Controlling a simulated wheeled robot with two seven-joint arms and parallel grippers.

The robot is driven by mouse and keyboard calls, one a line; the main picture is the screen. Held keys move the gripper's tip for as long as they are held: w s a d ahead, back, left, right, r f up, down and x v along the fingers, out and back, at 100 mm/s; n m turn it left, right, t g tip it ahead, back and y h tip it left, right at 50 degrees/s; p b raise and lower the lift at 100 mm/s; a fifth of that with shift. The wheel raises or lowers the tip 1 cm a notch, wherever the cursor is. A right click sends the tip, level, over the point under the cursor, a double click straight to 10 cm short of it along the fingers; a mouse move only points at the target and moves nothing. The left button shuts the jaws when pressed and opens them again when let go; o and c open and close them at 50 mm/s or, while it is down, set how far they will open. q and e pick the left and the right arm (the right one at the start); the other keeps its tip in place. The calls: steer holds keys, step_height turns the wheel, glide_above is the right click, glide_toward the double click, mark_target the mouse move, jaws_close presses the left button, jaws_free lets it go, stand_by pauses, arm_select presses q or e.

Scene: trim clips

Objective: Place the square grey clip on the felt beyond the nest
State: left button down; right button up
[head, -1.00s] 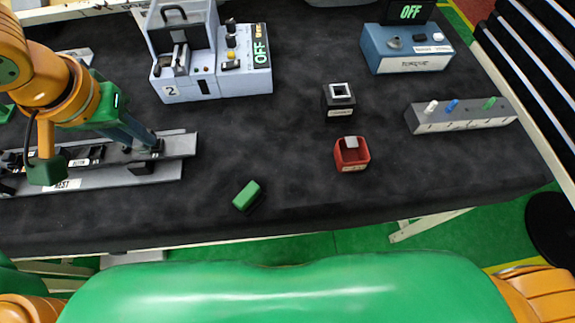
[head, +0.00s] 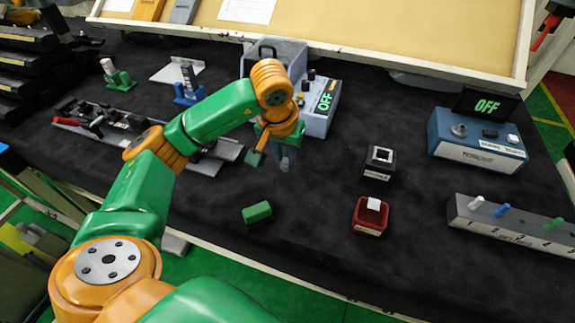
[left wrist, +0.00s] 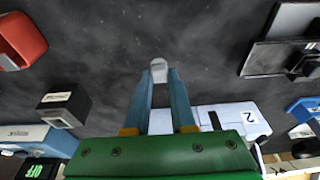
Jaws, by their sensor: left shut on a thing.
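My left gripper (head: 284,164) is over the dark felt (head: 320,215), just in front of the blue-grey machine and to the right of the grey fixture. In the left wrist view its fingers (left wrist: 160,78) are shut on a small light-grey clip (left wrist: 159,64) at their tips. Its exact shape is hard to tell, and it appears to be held above the felt. The grey fixture with the nest (head: 228,151) is at the left, partly hidden by my left arm; its label cannot be read now. My right gripper is not in view.
A green block (head: 257,212), a red bin (head: 369,222) holding a pale piece, and a black box (head: 378,165) with a square top stand on the felt. The blue-grey machine (head: 317,122) is behind the gripper. A blue torque unit (head: 475,142) and a grey peg rail (head: 510,225) are at the right.

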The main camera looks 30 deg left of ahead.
mark_target(285, 161)
arm_select(q)
steer(key=x, duration=0.1)
steer(key=p+x, duration=0.1)
steer(key=shift+s+f, duration=0.15)
steer(key=shift+f, duration=0.3)
steer(key=shift+a+f, duration=0.1)
steer(key=shift+f, duration=0.55)
steer(key=c, duration=0.8)
jaws_free()
steer(key=shift+r, duration=0.1)
steer(key=shift+o, duration=0.2)
steer(key=shift+r, duration=0.1)
